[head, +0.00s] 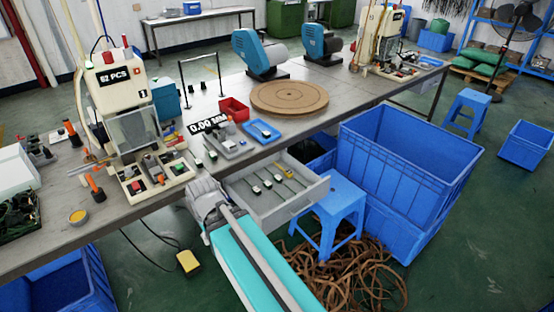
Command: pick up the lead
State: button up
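Several small leads or lead-like pieces lie side by side in the open grey drawer (300,203) under the bench. They have pale and green ends, such as a lead (256,189) on the left and another lead (279,177) further right. They are too small to tell apart exactly, and which one is the task's lead cannot be told. My arm, teal and grey, rises from the bottom edge to a grey joint just left of the drawer. No gripper fingers show, and nothing is seen held.
A moulding machine (121,85) stands on the bench left of the drawer. A blue stool (333,200) and a large blue crate (400,185) stand right of the drawer. Tangled brown strands (350,280) lie on the floor. A round wooden turntable (289,97) sits behind the drawer.

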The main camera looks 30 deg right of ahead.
aim_at(265, 134)
jog(key=z, duration=1.75)
jog(key=i, duration=1.45)
jog(key=u, duration=0.25)
